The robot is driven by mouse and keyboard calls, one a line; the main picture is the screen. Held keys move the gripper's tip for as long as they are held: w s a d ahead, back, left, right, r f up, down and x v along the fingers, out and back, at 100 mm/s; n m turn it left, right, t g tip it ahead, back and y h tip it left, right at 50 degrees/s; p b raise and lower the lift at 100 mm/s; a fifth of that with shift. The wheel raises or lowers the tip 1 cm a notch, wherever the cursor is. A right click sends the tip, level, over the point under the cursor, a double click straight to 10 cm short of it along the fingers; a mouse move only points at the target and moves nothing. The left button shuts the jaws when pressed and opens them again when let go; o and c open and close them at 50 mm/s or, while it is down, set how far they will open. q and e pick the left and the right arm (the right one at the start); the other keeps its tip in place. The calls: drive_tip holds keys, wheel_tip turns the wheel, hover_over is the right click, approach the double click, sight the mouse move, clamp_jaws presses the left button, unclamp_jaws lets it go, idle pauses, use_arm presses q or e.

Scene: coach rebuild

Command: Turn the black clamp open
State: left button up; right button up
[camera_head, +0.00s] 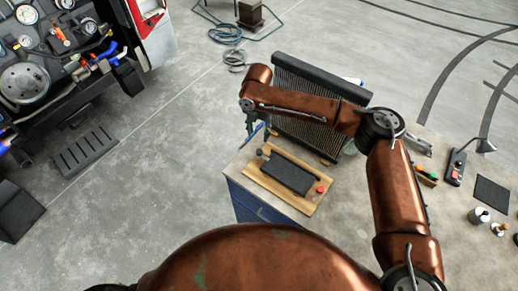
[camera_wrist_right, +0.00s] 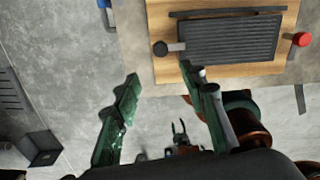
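A black finned block (camera_head: 290,175) lies on a wooden board (camera_head: 311,206) at the bench corner. In the right wrist view, the black clamp (camera_wrist_right: 161,48) is a round knob on a short bar at the left end of the block (camera_wrist_right: 235,40). A red knob (camera_wrist_right: 301,39) is at the other end; it also shows in the head view (camera_head: 320,189). My right gripper (camera_wrist_right: 163,80) is open and empty, its green fingers wide apart below the black clamp. In the head view, my right gripper (camera_head: 249,125) hangs near the board's far left corner. My left gripper does not show clearly.
A large finned radiator (camera_head: 310,110) stands on the bench behind the board, close under my right forearm. Tools and small bottles (camera_head: 479,215) lie on the bench at right. A machine with gauges (camera_head: 50,70) is at the left.

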drive_tip(key=b, duration=0.3)
hover_over(259, 151)
wheel_tip(259, 151, down, 4)
drive_tip(key=shift+d+f, duration=0.1)
drive_tip(key=shift+f, duration=0.05)
wheel_tip(259, 151, down, 3)
drive_tip(key=shift+s, duration=0.15)
wheel_tip(259, 151, down, 4)
drive_tip(key=shift+r, duration=0.15)
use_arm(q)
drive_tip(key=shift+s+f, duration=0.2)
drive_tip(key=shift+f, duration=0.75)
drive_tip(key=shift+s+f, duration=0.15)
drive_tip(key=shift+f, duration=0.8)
use_arm(e)
drive_tip(key=shift+f, duration=0.8)
drive_tip(key=shift+c, duration=0.3)
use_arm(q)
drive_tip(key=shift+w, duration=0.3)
use_arm(e)
clamp_jaws()
